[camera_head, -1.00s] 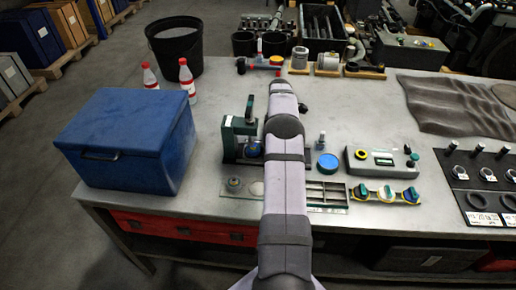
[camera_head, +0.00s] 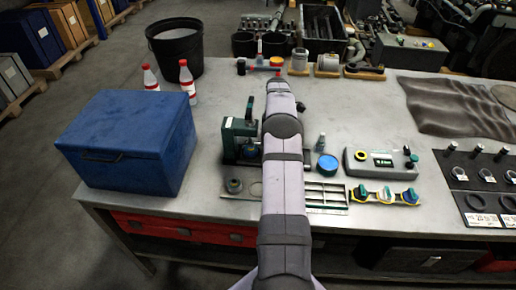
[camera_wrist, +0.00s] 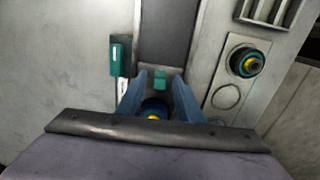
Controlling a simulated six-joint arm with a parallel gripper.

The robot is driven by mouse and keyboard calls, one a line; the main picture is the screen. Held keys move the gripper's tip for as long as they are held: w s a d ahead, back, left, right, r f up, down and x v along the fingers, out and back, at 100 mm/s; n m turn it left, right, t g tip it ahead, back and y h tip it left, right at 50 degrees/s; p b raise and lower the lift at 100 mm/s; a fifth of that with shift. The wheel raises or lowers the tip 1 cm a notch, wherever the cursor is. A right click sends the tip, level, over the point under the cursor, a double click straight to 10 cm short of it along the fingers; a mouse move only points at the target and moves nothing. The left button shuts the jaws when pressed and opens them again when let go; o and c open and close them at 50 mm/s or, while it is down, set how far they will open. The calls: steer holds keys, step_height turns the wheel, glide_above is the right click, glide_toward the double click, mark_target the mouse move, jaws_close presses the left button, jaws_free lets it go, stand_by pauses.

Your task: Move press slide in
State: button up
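The green press (camera_head: 238,138) stands on the workbench right of the blue box, partly hidden by my arm. In the wrist view its dark slide channel (camera_wrist: 165,38) runs away from my gripper, with a green upright part (camera_wrist: 121,55) on its left. A small green tab (camera_wrist: 160,80) sits at the near end of the channel, between the fingertips. A dark round part with a yellow centre (camera_wrist: 153,113) lies lower between the fingers. My gripper (camera_wrist: 160,76) has its blue fingers apart, with gaps beside the tab. The head view hides the gripper behind my arm.
A plate with a round fitting (camera_head: 234,186) lies at the press's front. A slotted tray (camera_head: 327,194), blue-topped container (camera_head: 327,164) and grey gauge box (camera_head: 382,160) lie to the right. The blue box (camera_head: 128,143) stands left. Bench space behind the gauge box is clear.

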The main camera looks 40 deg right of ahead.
steer(key=shift+r+p, duration=1.15)
steer(key=shift+r, duration=1)
steer(key=shift+r, duration=0.1)
steer(key=shift+r+p, duration=1.5)
steer(key=shift+r, duration=0.45)
